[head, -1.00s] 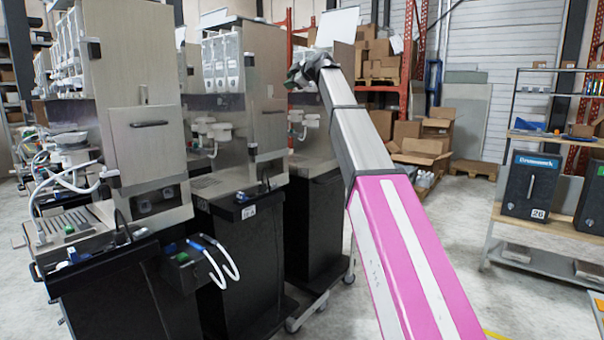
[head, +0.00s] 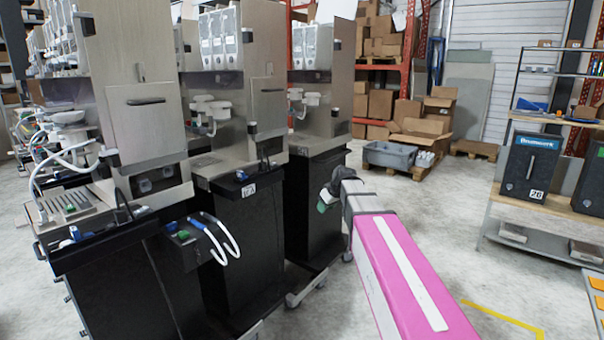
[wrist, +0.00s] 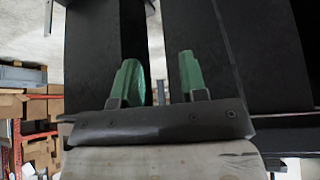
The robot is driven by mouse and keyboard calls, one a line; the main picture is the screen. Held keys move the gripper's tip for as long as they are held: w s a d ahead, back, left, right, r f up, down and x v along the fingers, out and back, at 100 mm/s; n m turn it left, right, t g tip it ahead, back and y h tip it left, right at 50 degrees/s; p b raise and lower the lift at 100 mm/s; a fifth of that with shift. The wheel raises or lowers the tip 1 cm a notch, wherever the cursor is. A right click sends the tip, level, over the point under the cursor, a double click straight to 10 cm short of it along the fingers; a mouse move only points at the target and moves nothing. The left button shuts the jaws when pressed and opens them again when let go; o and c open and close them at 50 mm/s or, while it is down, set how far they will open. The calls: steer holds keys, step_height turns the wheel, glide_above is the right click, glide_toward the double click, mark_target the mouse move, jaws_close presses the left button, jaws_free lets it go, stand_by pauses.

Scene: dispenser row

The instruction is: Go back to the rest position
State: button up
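My gripper (head: 326,199) is at the end of my pink and grey arm in the head view. It is low in front of the black cabinet of the third dispenser machine (head: 318,212). In the wrist view my gripper (wrist: 160,82) shows two green fingers with a clear gap between them. Nothing is held between the fingers. Black cabinet faces fill much of the wrist view beyond the fingers. I cannot tell the exact distance from the fingers to the cabinet.
More dispenser machines (head: 140,110) stand in a row at left, with white hoses (head: 222,240) in front. A grey bin (head: 388,155) and cardboard boxes (head: 425,125) are behind. A shelf with a dark box (head: 530,165) stands at right. The floor between is clear.

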steer(key=s+d+f+m+g+h, duration=0.2)
steer(key=s+d+f+m, duration=0.1)
steer(key=s+f, duration=0.7)
steer(key=s+d+f+m+g+h, duration=0.1)
steer(key=s+d+f+m, duration=0.3)
steer(key=s+f, duration=0.7)
steer(key=s+d+g, duration=0.1)
steer(key=s+d, duration=0.1)
steer(key=s, duration=0.3)
steer(key=shift+d+f+m+g+h, duration=0.2)
steer(key=shift+f+m+g+h, duration=0.1)
steer(key=shift+g+h, duration=0.1)
